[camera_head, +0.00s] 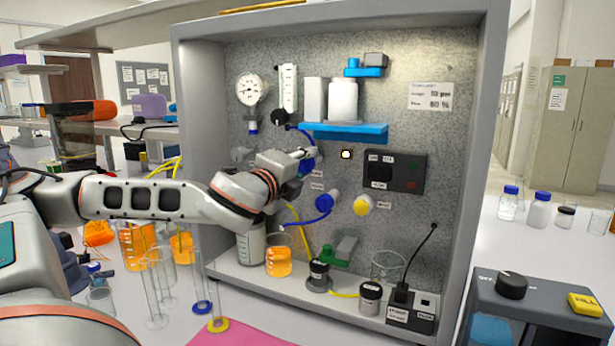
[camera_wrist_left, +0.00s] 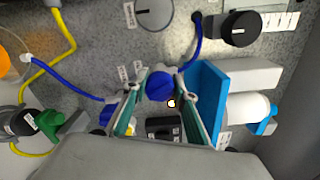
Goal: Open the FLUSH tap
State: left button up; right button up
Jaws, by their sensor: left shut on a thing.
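My left gripper (camera_head: 303,158) reaches the back panel of the rig from the left, and its fingers are shut on a blue tap knob (camera_head: 309,165). In the left wrist view the knob (camera_wrist_left: 160,85) sits between the two fingertips (camera_wrist_left: 161,93). The small labels beside the knob are too small to read, so I cannot tell which one says FLUSH. The forearm and hand hide part of the panel left of the knob. My right gripper is not in view.
Below are another blue tap (camera_head: 327,200) and a yellow knob (camera_head: 363,204). A blue shelf (camera_head: 345,131) with white containers stands just above, and a dark control box (camera_head: 396,171) is to the right. Beakers and bottles, including an orange-filled beaker (camera_head: 278,262), stand on the rig floor.

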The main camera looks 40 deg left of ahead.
pick_arm(q)
jog(key=shift+f+n+b, duration=0.2)
jog(key=shift+n+b, duration=0.1)
jog(key=shift+n, duration=0.2)
jog(key=n+b, duration=0.1)
jog(key=n, duration=0.1)
jog(key=shift+n+b, duration=0.35)
jog(key=shift+n, duration=0.05)
jog(key=n+b, duration=0.1)
jog(key=n, duration=0.1)
jog(key=shift+n, duration=0.3)
jog(key=n+b, duration=0.1)
jog(key=n, duration=0.2)
jog(key=shift+r, duration=0.15)
jog(key=shift+n+b, duration=0.55)
jog(key=shift+n, duration=1.05)
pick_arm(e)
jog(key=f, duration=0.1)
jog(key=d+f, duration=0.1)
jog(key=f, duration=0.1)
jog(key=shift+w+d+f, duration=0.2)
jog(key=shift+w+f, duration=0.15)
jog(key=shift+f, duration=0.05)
pick_arm(q)
jog(key=shift+r, duration=0.1)
jog(key=o, duration=1.1)
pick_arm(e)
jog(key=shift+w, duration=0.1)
